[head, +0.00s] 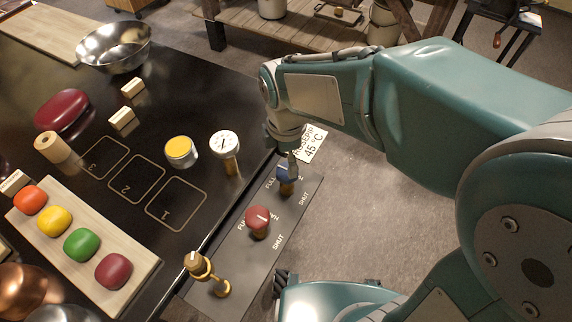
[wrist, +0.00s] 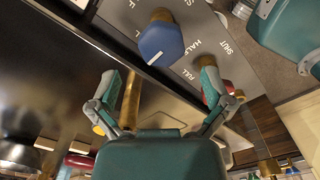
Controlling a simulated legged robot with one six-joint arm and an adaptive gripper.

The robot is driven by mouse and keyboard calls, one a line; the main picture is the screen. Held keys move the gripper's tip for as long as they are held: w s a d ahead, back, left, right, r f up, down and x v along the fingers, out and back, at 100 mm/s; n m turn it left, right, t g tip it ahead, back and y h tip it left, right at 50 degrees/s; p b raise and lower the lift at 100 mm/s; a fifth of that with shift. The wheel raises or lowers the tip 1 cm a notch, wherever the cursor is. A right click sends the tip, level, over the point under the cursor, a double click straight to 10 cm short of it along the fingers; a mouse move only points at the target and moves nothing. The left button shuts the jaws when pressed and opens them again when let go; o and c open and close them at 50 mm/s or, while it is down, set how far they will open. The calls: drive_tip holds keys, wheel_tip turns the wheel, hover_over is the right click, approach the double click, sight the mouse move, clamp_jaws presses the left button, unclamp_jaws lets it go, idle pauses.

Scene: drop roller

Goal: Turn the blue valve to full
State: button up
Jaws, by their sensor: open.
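The blue valve (head: 284,176) stands on a grey panel at the table's right edge, partly hidden by my gripper in the head view. In the wrist view the blue valve (wrist: 160,44) is a faceted knob on a brass stem, with a white pointer line on its face. I cannot tell which label the pointer lines up with. My gripper (head: 292,160) is above the blue valve. In the wrist view my gripper (wrist: 158,75) has its two fingers spread apart with nothing between the tips. The knob lies just beyond them, apparently not touched.
A red valve (head: 258,217) and a brass tap (head: 200,266) stand on the same panel (head: 237,258), nearer the front. A dial (head: 224,144) and a yellow-topped tin (head: 180,150) stand on the black table to the left. Open floor lies right of the panel.

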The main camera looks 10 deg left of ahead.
sight(286, 169)
wheel_tip(286, 169, up, 8)
drive_tip(key=shift+f, duration=0.25)
idle(0.4)
drive_tip(key=s+d+r+m+t, duration=0.1)
drive_tip(key=s+d+m, duration=0.3)
drive_tip(key=d+m, duration=0.6)
drive_tip(key=s+d+r+m+t, duration=0.1)
drive_tip(key=s+d+m+t, duration=0.3)
drive_tip(key=d+m, duration=0.6)
drive_tip(key=m, duration=0.2)
drive_tip(key=shift+s+r+m+t, duration=0.2)
drive_tip(key=shift+r+m+t, duration=0.05)
drive_tip(key=shift+m+t, duration=0.05)
